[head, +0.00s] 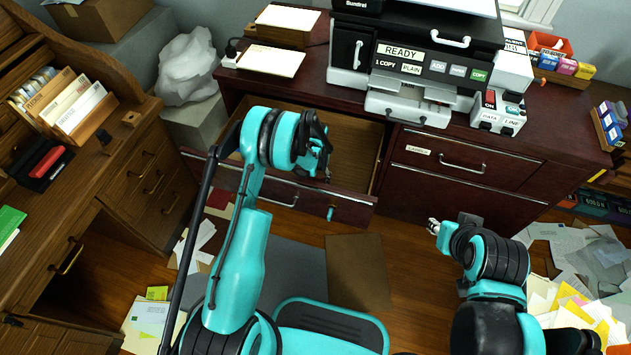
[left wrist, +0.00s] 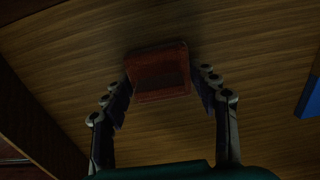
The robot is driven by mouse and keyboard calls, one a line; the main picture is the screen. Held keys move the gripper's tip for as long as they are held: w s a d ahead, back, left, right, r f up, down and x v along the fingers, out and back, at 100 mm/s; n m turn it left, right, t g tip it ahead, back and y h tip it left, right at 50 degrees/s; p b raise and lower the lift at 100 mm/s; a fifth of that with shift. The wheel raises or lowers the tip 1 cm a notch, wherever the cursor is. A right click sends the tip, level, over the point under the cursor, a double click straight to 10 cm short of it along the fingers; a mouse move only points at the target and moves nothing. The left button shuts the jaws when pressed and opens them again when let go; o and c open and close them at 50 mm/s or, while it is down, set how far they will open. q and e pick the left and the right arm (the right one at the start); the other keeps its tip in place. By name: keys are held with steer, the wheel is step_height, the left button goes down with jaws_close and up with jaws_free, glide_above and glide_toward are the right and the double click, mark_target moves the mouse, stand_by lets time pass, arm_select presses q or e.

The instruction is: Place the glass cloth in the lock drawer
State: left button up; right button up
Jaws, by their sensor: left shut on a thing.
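The dark red desk's drawer (head: 357,207) stands open, its wooden inside showing. A small teal piece (head: 331,213) is on its front; I cannot tell whether it is a lock. My left gripper (head: 322,168) is over the drawer. In the left wrist view, the left gripper (left wrist: 162,88) is shut on a reddish-brown, block-like thing (left wrist: 160,72) above a wood-grained surface. I cannot tell whether this is the glass cloth; the arm hides it in the head view. My right gripper (head: 434,227) is empty in front of the desk's right side, its jaw opening too small to judge.
A shut drawer (head: 455,165) is right of the open one. A wooden cabinet (head: 145,170) stands left. Papers (head: 590,260) litter the floor at right. A blue edge (left wrist: 308,98) shows in the wrist view.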

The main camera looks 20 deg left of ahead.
arm_select(q)
steer(key=shift+r, duration=0.15)
steer(key=o, duration=1.3)
